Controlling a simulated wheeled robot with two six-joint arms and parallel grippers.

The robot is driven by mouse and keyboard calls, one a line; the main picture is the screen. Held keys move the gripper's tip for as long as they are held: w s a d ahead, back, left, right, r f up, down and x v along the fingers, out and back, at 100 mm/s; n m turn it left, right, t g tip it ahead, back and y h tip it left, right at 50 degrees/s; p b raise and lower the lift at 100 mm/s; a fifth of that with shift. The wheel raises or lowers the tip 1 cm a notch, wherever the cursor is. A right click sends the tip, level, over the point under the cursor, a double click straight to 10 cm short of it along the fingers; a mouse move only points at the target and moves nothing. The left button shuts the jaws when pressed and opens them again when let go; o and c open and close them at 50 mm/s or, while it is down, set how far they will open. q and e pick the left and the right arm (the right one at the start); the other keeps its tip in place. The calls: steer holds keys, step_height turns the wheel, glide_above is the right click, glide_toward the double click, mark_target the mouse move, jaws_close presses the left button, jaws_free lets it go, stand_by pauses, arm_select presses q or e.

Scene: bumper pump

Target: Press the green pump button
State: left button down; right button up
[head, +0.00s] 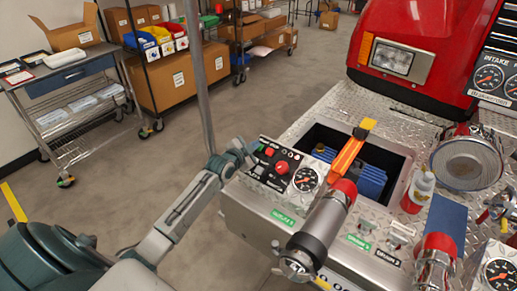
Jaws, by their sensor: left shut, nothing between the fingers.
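A black control panel (269,178) with red buttons sits on the near left corner of the metal bumper. A large red button (282,168) is at its right side, and a smaller red one (269,152) is above and left of it. A small green spot shows near the panel's upper left edge, partly hidden by my gripper; I cannot tell its shape. My left gripper (249,148) is shut and empty, at the panel's upper left edge. I cannot tell whether it touches anything. My right gripper is out of view.
A silver nozzle with a red end (322,229) and an open bumper bin (397,157) with an orange-handled tool lie farther right. A wire cart (70,100) and boxes stand at the back left. Floor between is clear.

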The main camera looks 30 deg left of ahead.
arm_select(q)
steer(key=shift+w+f+b, duration=0.25)
steer(key=shift+f+b, duration=0.25)
steer(key=shift+b, duration=0.15)
stand_by(0.8)
steer(key=shift+r, duration=0.1)
steer(key=shift+s+r+p, duration=0.45)
steer(key=shift+r+p, duration=0.3)
steer(key=shift+p, duration=0.2)
steer(key=s+r+p, duration=0.1)
steer(key=r+p, duration=0.2)
steer(key=s+r+p, duration=0.1)
steer(key=p, duration=0.1)
steer(key=shift+s+a+r, duration=0.15)
steer(key=shift+s, duration=0.15)
stand_by(0.8)
